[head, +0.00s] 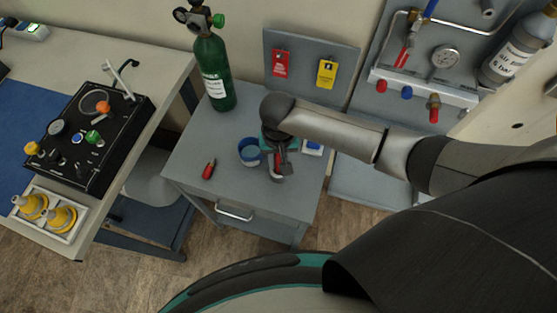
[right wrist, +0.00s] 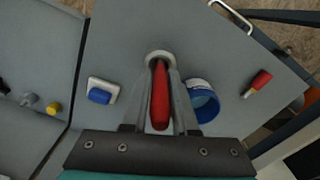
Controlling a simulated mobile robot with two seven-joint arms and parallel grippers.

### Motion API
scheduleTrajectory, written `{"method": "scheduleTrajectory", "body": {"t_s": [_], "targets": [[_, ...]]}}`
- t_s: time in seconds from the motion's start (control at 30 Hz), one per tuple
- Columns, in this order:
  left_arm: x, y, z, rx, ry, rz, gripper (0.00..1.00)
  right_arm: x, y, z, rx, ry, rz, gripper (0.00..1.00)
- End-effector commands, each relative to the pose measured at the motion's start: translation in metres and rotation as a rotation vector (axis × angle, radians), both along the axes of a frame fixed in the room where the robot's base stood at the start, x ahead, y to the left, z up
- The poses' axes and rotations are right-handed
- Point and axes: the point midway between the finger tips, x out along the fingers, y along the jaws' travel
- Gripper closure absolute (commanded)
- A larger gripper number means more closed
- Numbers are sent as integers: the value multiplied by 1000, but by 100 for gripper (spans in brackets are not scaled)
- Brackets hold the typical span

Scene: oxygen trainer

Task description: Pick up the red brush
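A red handle (right wrist: 160,96), which I take for the red brush, stands up between the fingers of my right gripper (right wrist: 161,72). Its far end meets a pale round base or holder (right wrist: 157,55) on the grey cabinet top. The fingers flank the handle, with a narrow gap showing near the tips; contact is not clear. In the head view my right gripper (head: 278,168) points down over the cabinet top, hiding most of the handle. A second, smaller red item with a dark end (head: 208,169) lies to the left; it also shows in the right wrist view (right wrist: 257,83). My left gripper is not in view.
A blue cup (head: 250,152) stands close to the left of my right gripper, and a blue-and-white item (head: 312,148) sits to its right. A green cylinder (head: 213,72) stands at the cabinet's back left. The front of the cabinet top (head: 235,190) is clear.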

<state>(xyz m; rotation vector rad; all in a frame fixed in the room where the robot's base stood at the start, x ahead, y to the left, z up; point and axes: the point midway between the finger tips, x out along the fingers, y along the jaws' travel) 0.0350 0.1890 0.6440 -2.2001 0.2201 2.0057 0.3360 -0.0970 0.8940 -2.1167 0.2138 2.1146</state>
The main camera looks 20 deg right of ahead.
Motion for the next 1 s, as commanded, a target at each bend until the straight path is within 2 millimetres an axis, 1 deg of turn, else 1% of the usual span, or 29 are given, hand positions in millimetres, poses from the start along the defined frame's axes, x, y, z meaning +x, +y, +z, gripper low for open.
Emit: {"method": "scheduleTrajectory", "body": {"t_s": [0.03, 0.2, 0.23, 0.77, 0.87, 1.0], "targets": [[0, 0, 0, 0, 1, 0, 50, 0, 0, 0, 0, 0, 0, 80], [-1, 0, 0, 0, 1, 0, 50, 0, 0, 0, 0, 0, 0, 99], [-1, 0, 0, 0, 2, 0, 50, 0, 0, 0, 0, 0, 0, 100], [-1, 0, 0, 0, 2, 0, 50, 0, 0, 1, 0, 0, 0, 100], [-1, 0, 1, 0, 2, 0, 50, 0, 0, 4, 0, 0, 0, 100], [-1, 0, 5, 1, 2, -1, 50, 0, 0, 18, 1, -1, 0, 100]]}}
